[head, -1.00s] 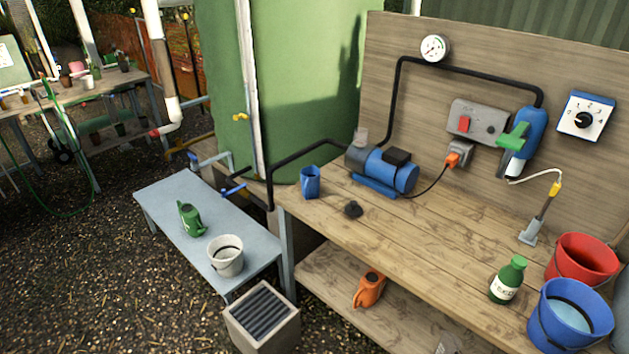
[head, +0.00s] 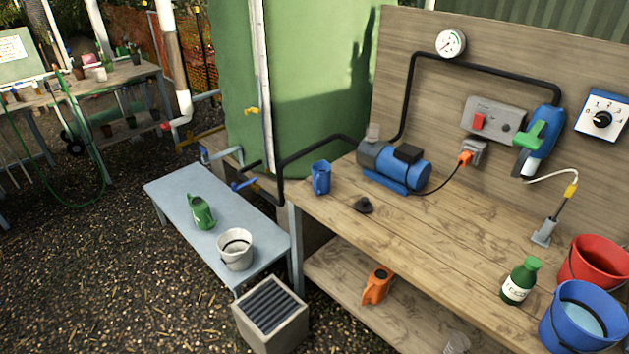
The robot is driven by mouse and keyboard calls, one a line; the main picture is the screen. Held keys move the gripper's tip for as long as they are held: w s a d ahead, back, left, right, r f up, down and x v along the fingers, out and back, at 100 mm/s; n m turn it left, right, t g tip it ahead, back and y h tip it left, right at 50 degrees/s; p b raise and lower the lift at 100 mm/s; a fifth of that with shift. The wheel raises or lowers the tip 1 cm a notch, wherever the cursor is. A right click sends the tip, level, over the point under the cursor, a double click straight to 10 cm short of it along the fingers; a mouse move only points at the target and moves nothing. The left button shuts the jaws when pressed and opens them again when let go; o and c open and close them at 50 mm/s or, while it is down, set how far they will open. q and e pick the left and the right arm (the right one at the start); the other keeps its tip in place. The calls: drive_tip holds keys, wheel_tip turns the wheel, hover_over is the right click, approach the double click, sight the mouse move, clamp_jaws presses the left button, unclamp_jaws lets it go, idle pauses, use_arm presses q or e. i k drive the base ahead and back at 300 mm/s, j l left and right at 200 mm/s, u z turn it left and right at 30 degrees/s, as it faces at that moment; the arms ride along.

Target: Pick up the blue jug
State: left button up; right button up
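The blue jug (head: 321,178) stands upright on the wooden workbench (head: 450,240), near its far left corner. It is left of the blue and grey pump (head: 395,165) and apart from it. A small dark object (head: 363,205) lies on the bench to the right of the jug. Neither of my grippers is in the head view.
A grey low table (head: 180,190) with a green watering can (head: 201,212) and a white bucket (head: 235,250) stands left of the bench. A green bottle (head: 520,281), a blue bucket (head: 575,318) and a red bucket (head: 595,262) crowd the bench's right end. The bench middle is clear.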

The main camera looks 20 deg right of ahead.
sight(321, 182)
drive_tip(key=i+j+u, duration=0.15)
drive_tip(key=i+u, duration=0.3)
drive_tip(key=i+l+u, duration=0.1)
drive_tip(key=i+u, duration=0.35)
drive_tip(key=i, duration=0.15)
drive_tip(key=i+j+z, duration=0.15)
drive_tip(key=i, duration=0.3)
drive_tip(key=i+j+z, duration=0.15)
drive_tip(key=i, duration=0.3)
drive_tip(key=i+j+z, duration=0.2)
drive_tip(key=i, duration=0.2)
drive_tip(key=i+z, duration=0.25)
drive_tip(key=z, duration=0.2)
drive_tip(key=i+j+z, duration=0.15)
drive_tip(key=z, duration=0.3)
drive_tip(key=i+j+z, duration=0.2)
drive_tip(key=z, duration=0.3)
drive_tip(key=i+j+z, duration=0.5)
drive_tip(key=z, duration=0.2)
drive_tip(key=j, duration=0.1)
